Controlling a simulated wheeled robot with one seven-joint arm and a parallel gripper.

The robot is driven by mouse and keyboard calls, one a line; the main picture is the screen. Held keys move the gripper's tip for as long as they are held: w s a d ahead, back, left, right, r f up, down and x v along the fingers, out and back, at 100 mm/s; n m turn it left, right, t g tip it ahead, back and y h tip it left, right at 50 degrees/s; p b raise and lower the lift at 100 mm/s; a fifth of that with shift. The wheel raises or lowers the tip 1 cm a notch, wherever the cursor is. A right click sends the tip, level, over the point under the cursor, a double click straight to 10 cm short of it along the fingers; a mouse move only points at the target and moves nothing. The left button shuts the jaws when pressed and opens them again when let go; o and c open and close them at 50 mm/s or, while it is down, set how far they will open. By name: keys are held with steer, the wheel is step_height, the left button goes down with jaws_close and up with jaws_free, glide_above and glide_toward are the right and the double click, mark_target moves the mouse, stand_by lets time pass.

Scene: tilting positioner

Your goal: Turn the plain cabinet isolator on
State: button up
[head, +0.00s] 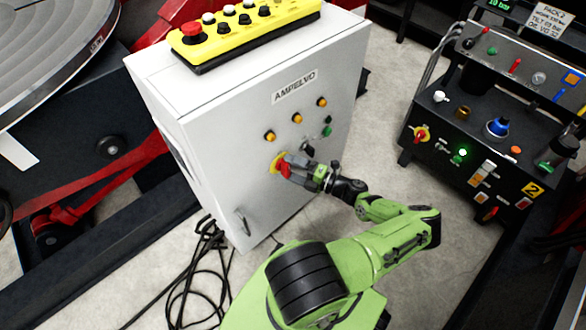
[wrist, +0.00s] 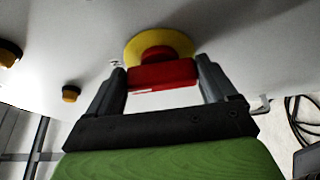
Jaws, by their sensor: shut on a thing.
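The plain cabinet (head: 215,160) is light grey, with a label reading AMPELVO. Its isolator has a red handle (head: 285,170) on a round yellow plate (head: 275,161), low on the front face. My gripper (head: 288,166) reaches it from the right and hides part of the handle. In the wrist view the red handle (wrist: 163,74) lies between the two fingers of my gripper (wrist: 163,83), which are shut on it. The yellow plate (wrist: 158,44) shows behind it. A small white marking beside the plate is too small to read.
Amber lamps (head: 297,118) and a black selector (head: 307,148) sit near the isolator. A yellow button box (head: 240,25) lies on the cabinet top. Black cables (head: 205,270) lie on the floor.

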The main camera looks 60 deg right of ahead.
steer(key=o, duration=0.8)
steer(key=shift+o, duration=0.2)
steer(key=s+d+p, duration=0.1)
steer(key=s+d, duration=0.1)
steer(key=s, duration=1.3)
steer(key=shift+s+d, duration=0.3)
steer(key=shift+d, duration=0.05)
steer(key=shift+f, duration=0.1)
